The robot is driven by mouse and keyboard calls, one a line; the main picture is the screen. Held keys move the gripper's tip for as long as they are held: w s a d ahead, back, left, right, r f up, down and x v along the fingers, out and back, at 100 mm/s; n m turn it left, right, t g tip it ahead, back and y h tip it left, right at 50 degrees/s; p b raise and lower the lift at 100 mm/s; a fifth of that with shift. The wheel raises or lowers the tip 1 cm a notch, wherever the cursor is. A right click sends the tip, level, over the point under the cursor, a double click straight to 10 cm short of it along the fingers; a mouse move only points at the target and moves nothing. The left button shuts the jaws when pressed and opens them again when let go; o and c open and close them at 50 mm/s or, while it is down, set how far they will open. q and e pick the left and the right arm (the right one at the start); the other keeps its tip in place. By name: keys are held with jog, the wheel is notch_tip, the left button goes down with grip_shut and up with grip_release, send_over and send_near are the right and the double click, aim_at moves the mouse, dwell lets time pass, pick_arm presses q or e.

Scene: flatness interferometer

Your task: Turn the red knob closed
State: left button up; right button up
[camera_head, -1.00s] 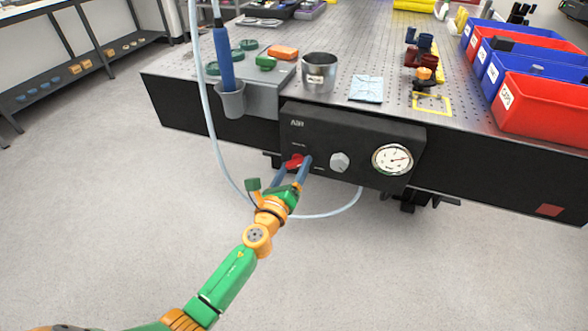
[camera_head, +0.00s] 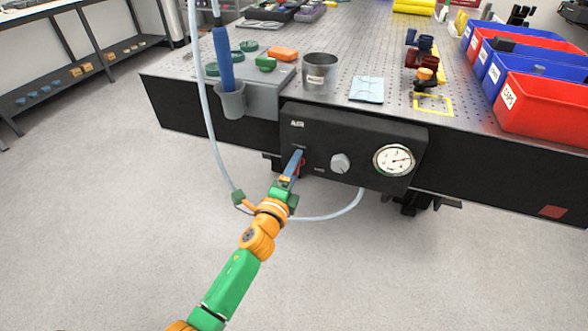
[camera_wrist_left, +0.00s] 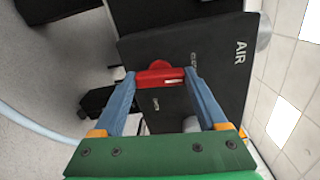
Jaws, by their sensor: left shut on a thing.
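The red knob (camera_wrist_left: 160,75) is on the front of the black AIR panel (camera_head: 350,135), which is fixed to the table's front side. In the left wrist view the knob lies lengthwise between the blue fingertips of my left gripper (camera_wrist_left: 160,77), which is shut on its two ends. In the head view the left gripper (camera_head: 297,158) reaches up to the panel from below. Its fingers and hand cover most of the knob there, leaving only a bit of red beside them. My right gripper is in neither view.
A grey-white knob (camera_head: 340,163) and a round gauge (camera_head: 394,160) are on the panel to the right. A pale hose (camera_head: 215,150) hangs on the left and loops below the panel. A blue-handled tool (camera_head: 224,58) stands in a grey holder (camera_head: 231,101).

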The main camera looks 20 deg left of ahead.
pick_arm(q)
jog(key=shift+f+n, duration=0.1)
jog(key=shift+n, duration=0.5)
jog(key=o, duration=1.3)
jog(key=s, duration=0.7)
jog(key=shift+p, duration=0.35)
jog(key=shift+s+a, duration=0.1)
